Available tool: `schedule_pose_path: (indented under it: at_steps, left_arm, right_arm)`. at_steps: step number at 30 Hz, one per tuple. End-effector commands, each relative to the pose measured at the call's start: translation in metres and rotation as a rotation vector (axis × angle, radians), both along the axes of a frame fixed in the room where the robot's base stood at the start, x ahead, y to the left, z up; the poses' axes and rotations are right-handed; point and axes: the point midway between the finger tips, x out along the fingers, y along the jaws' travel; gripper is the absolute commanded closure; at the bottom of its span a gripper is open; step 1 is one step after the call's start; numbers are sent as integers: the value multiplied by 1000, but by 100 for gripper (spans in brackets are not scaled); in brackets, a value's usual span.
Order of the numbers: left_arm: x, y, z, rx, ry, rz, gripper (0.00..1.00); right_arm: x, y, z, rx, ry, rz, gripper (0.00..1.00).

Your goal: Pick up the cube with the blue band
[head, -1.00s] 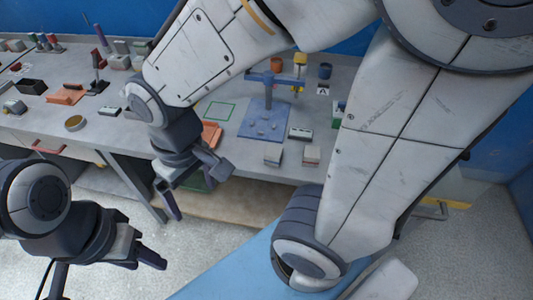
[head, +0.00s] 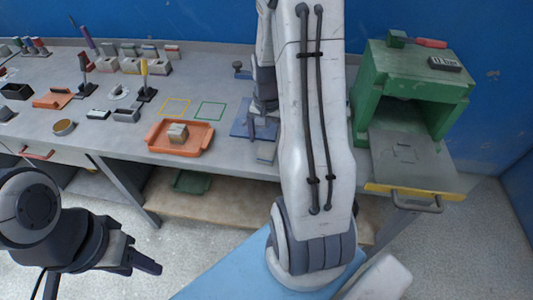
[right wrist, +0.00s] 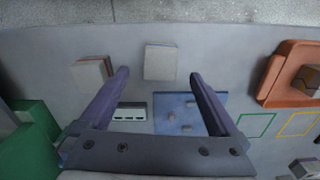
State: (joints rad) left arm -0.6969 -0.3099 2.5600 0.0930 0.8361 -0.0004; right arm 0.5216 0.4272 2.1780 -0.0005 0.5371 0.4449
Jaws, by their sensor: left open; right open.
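A pale grey cube (right wrist: 160,62) stands near the table's front edge; in the head view (head: 266,153) my right arm partly hides it. A second cube (right wrist: 90,72) with a reddish strip is beside it, hidden in the head view. A third cube (head: 178,132) with a brownish band sits in the orange tray. I cannot make out a blue band on any cube. My right gripper (right wrist: 159,74) is open, pointing down above the table, with the grey cube framed between its fingertips, not gripped. My left gripper (head: 146,262) is open and empty, off the table's front.
The orange tray (head: 202,138) is left of my right arm. The blue plate with pegs (right wrist: 173,103) lies behind the grey cube. A green box (head: 368,92) with a lowered flap (head: 410,160) stands at the right. Small tools and blocks fill the table's left side.

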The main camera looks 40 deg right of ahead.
Motion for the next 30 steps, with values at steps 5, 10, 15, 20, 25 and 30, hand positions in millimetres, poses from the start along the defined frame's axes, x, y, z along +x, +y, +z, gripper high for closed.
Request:
schedule_pose_path:
  at_steps: [5, 10, 15, 20, 25, 30]
  left_arm:
    - [0, 0, 3, 0, 0, 0, 50]
    - [0, 0, 10, 0, 0, 0, 50]
    - [0, 0, 10, 0, 0, 0, 50]
    - [0, 0, 10, 0, 0, 0, 50]
    - [0, 0, 10, 0, 0, 0, 50]
    - [0, 0, 10, 0, 0, 0, 50]
  right_arm:
    - [0, 1, -13, 1, 2, 2, 3]
    - [-1, 2, -37, 3, 4, 2, 3]
    - [0, 1, -56, 1, 1, 2, 3]
    - [1, 1, -58, 0, -1, 2, 3]
    - [1, 1, -58, 0, -1, 2, 33]
    - [1, 1, -58, 0, -1, 2, 98]
